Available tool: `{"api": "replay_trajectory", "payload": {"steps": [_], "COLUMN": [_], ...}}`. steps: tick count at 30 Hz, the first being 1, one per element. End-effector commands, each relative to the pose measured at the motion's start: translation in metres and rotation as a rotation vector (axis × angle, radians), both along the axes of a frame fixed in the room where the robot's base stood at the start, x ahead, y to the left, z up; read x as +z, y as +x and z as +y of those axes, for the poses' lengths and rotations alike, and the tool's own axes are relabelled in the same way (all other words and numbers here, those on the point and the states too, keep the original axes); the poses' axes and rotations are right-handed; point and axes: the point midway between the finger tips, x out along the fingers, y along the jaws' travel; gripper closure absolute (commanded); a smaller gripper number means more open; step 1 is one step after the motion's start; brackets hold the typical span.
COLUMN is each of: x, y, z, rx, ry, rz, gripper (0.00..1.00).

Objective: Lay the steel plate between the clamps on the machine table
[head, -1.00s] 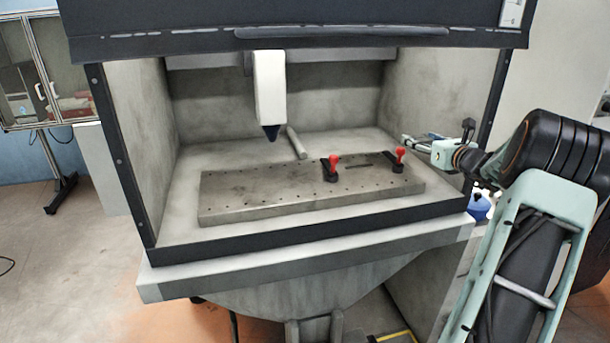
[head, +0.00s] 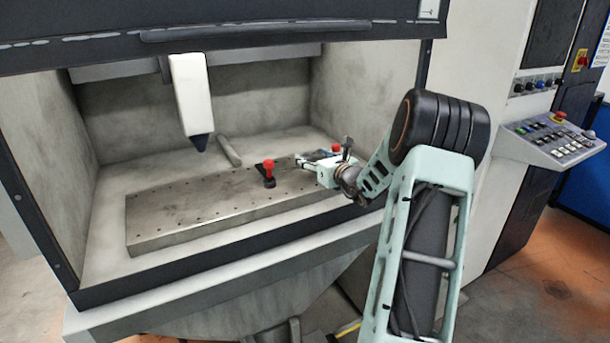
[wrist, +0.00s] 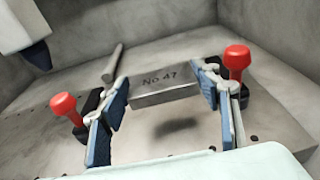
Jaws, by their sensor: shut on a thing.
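The steel plate (wrist: 166,84), a grey block marked "No 47", is held between the blue-padded fingers of my gripper (wrist: 166,98). A dark shadow lies on the machine table (wrist: 185,148) below it, and the plate looks raised above the surface. One red-knobbed clamp (wrist: 66,110) is left of the fingers and the other clamp (wrist: 237,62) is right of them. In the head view my gripper (head: 304,160) is over the right part of the machine table (head: 160,218), between the left clamp (head: 269,172) and the right clamp (head: 336,149), which my wrist partly hides.
A white tool head with a dark tip (head: 192,100) hangs above the table's left part. A grey rod (head: 229,151) lies behind the table. The enclosure's walls and dark front sill (head: 200,264) bound the space. The table's left part is clear.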

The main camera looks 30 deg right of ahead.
Motion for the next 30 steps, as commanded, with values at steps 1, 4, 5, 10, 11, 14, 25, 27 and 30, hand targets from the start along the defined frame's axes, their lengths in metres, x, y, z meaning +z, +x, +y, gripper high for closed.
{"api": "replay_trajectory", "payload": {"steps": [1, 4, 5, 10, 11, 14, 25, 27, 30], "x": [-0.004, -0.010, -0.011, -0.025, -0.030, -0.043, -0.052, -0.053, -0.056], "y": [0.002, 0.004, 0.004, 0.006, 0.006, 0.006, 0.006, 0.006, 0.005], "z": [0.006, 0.011, 0.012, 0.023, 0.021, 0.020, 0.020, 0.020, 0.020], "rx": [0.002, 0.001, 0.001, 0.002, -0.001, -0.001, 0.000, 0.000, -0.001], "ry": [0.000, -0.001, -0.002, 0.000, 0.002, 0.001, -0.004, -0.004, -0.001], "rz": [-0.004, -0.006, -0.006, -0.004, -0.003, -0.004, -0.008, -0.007, -0.002], "gripper": [0.87, 0.87, 0.87, 0.87, 0.87, 0.87, 0.87, 0.87, 0.35]}}
